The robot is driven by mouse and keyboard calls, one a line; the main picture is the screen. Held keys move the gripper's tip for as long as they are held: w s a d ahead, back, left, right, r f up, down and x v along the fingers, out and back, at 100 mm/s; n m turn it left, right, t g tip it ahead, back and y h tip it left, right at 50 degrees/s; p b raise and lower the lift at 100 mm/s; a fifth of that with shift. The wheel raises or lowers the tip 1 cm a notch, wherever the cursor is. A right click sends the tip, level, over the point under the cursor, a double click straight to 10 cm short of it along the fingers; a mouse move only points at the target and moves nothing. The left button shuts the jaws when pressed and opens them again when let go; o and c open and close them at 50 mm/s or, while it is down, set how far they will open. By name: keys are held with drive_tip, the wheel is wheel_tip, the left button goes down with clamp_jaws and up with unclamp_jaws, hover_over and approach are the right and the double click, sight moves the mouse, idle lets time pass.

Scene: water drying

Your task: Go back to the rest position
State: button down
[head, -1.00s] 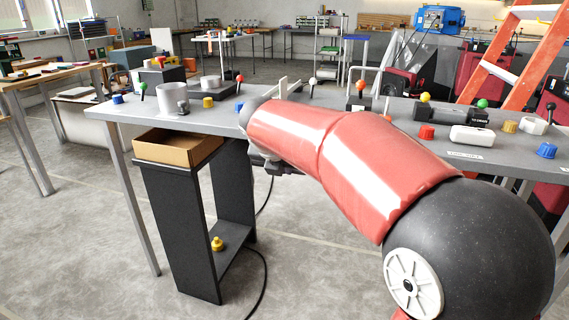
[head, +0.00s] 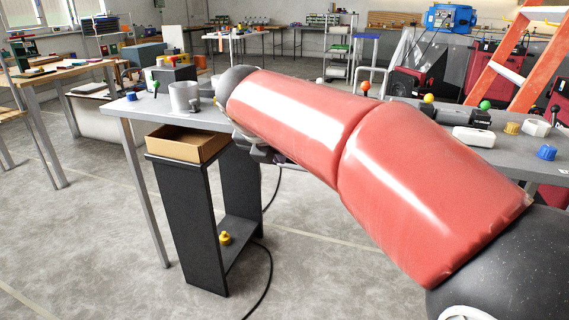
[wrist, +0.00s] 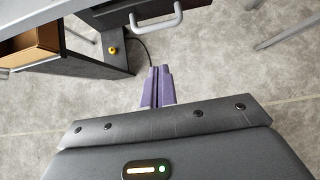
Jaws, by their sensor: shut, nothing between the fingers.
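My gripper's two purple fingers (wrist: 157,88) are together and empty in the wrist view, pointing down over bare grey floor. In the head view my red arm reaches across the grey workbench (head: 134,106). The gripper is apart from the bench and from the black stand (head: 185,225), which also shows at the upper left of the wrist view (wrist: 85,65).
A cardboard box (head: 188,146) sits on top of the black stand. A yellow knob (head: 225,238) sits low in the stand, with a black cable (head: 268,265) on the floor beside it. My arm hides much of the bench top.

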drive_tip(key=s+d+f+m+g, duration=0.1)
drive_tip(key=s+d+f+m, duration=0.3)
drive_tip(key=s+d+m, duration=1.05)
drive_tip(key=s+d+f+m+y, duration=0.2)
drive_tip(key=s+f+m, duration=0.8)
drive_tip(key=m, duration=0.7)
drive_tip(key=shift+s+m+g+y, duration=0.3)
drive_tip(key=shift+s+m+g, duration=0.05)
drive_tip(key=shift+g, duration=0.05)
